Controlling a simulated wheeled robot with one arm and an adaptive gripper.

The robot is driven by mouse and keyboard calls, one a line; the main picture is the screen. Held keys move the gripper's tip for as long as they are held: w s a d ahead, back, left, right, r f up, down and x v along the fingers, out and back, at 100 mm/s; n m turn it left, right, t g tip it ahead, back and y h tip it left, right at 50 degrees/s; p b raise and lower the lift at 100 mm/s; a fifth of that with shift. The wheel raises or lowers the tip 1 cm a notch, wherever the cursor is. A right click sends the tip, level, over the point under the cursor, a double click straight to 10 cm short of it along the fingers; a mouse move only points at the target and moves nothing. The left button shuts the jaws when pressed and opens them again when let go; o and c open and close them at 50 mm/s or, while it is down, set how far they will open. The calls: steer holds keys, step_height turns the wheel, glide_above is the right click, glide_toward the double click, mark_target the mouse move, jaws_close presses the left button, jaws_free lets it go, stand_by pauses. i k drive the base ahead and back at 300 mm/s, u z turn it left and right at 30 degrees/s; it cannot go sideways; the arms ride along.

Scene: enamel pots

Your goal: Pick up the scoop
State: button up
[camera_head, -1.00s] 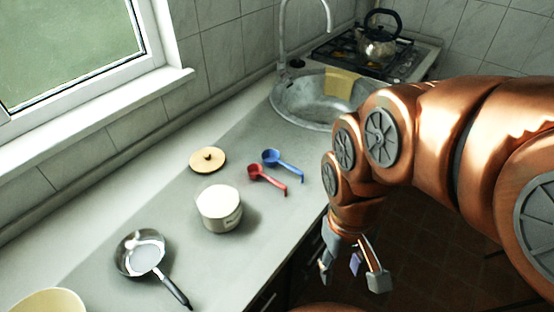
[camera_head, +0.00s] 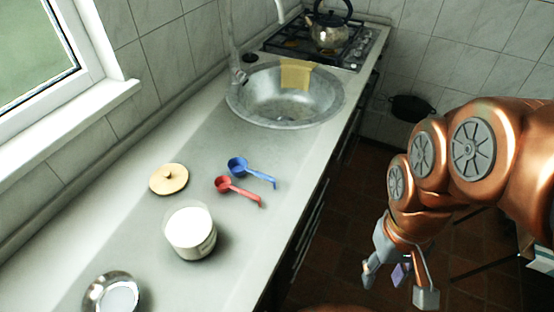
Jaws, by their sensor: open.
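Two scoops lie on the grey counter beside each other: a blue scoop (camera_head: 240,167) and a red scoop (camera_head: 225,185). Their handles point to the right, toward the counter's front edge. My gripper (camera_head: 398,284) hangs over the floor to the right of the counter, pointing down. It is open and empty, well apart from both scoops.
A white canister (camera_head: 189,232) stands in front of the scoops, with a round wooden lid (camera_head: 169,179) to their left. A metal pan (camera_head: 111,294) is at the bottom left. Behind are a sink (camera_head: 262,108) with a yellow cloth (camera_head: 296,74) and a kettle (camera_head: 327,32) on the stove.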

mark_target(237, 165)
steer(key=z, duration=0.05)
steer(key=k, duration=1.1)
steer(key=u, duration=1.15)
steer(key=i, duration=0.5)
